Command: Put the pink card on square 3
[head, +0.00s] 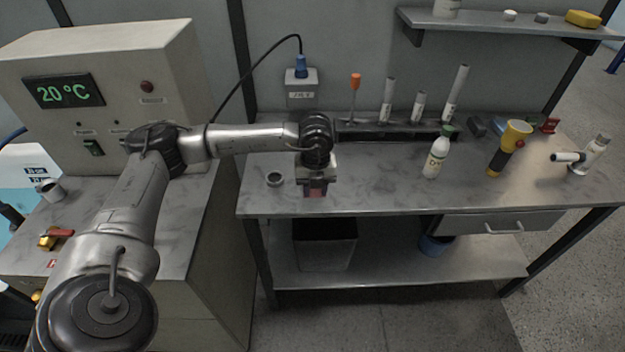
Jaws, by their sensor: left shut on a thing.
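My left gripper (316,192) points down over the front left part of the grey workbench (375,190). It is shut on a small dull pink piece, the pink card (316,186), which shows only in part between the fingers. The gap between the card and the bench top is too small to judge. I cannot make out any numbered squares, so square 3 is not visible to me. My right gripper is not in view.
A white bottle (437,158), a yellow flashlight (507,147) and a metal stand (590,158) are to the right. A dark rack (390,131) holds tubes at the back. The bench between gripper and bottle is clear.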

